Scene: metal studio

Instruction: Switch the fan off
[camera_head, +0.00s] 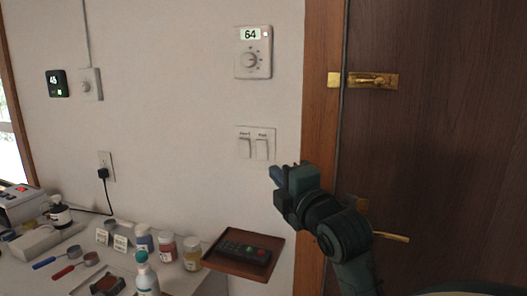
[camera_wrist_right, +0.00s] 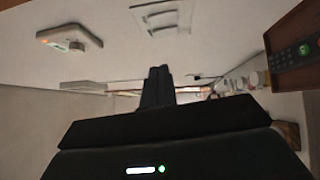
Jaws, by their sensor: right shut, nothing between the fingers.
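A white double switch plate (camera_head: 256,143) is on the wall left of the door frame. It has a left rocker (camera_head: 244,147) and a right rocker (camera_head: 262,149); the small labels above them are too blurred to read for sure. The plate also shows at the top of the right wrist view (camera_wrist_right: 165,17). No fan is visible. My right gripper (camera_head: 274,173) is shut and empty, just below and right of the plate in the head view. Its closed fingers (camera_wrist_right: 158,85) show in the right wrist view, with no visible contact with the rockers. My left gripper is not in view.
A thermostat reading 64 (camera_head: 253,52) is above the plate. A wall tray (camera_head: 222,264) holding a remote (camera_head: 245,251) juts out below. The door with a brass handle (camera_head: 391,236) is right.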

